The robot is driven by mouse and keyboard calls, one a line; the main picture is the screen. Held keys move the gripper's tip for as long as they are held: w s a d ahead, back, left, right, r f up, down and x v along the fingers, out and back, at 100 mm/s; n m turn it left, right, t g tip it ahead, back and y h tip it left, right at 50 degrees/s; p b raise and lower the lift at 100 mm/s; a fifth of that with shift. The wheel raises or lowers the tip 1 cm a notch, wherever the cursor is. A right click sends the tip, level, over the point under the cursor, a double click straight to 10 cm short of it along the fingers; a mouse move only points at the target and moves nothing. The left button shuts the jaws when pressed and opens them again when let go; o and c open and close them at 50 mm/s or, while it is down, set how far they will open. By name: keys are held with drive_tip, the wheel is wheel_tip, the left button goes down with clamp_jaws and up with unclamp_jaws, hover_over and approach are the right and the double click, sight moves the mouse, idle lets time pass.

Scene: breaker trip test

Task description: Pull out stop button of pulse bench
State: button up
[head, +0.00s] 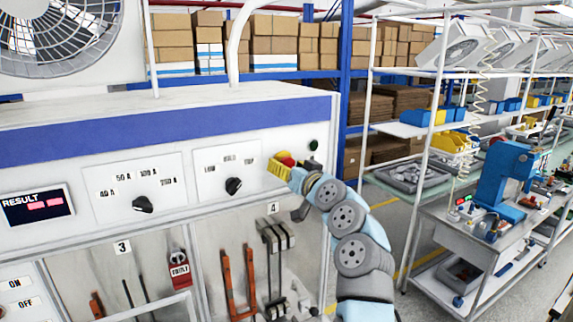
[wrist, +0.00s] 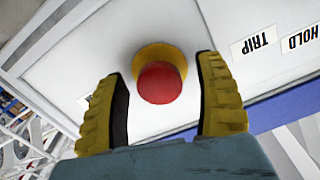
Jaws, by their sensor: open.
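The stop button is a red mushroom head on a yellow collar, set in the white front panel of the pulse bench (head: 60,175). In the wrist view the red stop button (wrist: 160,83) lies between the two yellow fingers of my gripper (wrist: 165,95), with a clear gap on each side. The fingers are open and do not visibly touch it. In the head view my gripper (head: 283,168) is at the right end of the panel, and a bit of the red button (head: 287,159) shows behind it. The rest of the button is hidden there.
A black rotary knob (head: 233,186) with labels is left of the button, and a dark green button (head: 314,145) is just above right. Tools and a red padlock tag (head: 180,270) hang below the panel. Shelving and a work table with a blue press (head: 495,180) stand at right.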

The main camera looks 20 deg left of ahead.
drive_tip(key=shift+w+a+f, duration=0.1)
drive_tip(key=shift+w+a, duration=0.15)
